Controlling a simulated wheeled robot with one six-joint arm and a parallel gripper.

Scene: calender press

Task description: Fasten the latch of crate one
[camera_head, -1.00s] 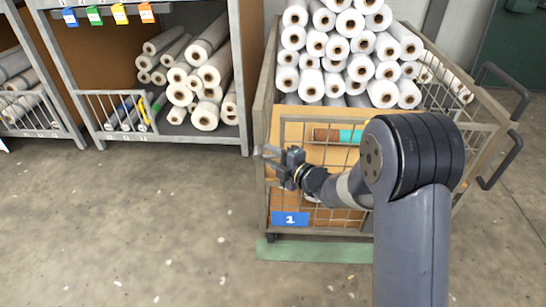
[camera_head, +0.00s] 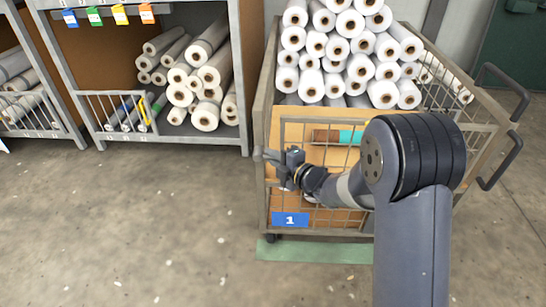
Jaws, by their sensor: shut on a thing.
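Crate one (camera_head: 262,122) is a wheeled wire-and-frame cart at the right, with a blue plate marked 1 (camera_head: 290,219) low on its front. Its mesh front gate (camera_head: 340,229) looks closed, though my arm covers much of it. My gripper (camera_head: 270,156) is at the upper left of the gate, by the left front post, and is shut on a small grey part there, which looks like the latch (camera_head: 258,153). The latch's exact position and its catch are too small to make out.
White rolls (camera_head: 340,48) are stacked in the crate, and a brown and teal roll (camera_head: 350,136) lies behind the mesh. A grey rack (camera_head: 245,75) with more rolls stands to the left. The floor (camera_head: 140,220) in front is clear. A green mat (camera_head: 315,253) lies under the crate.

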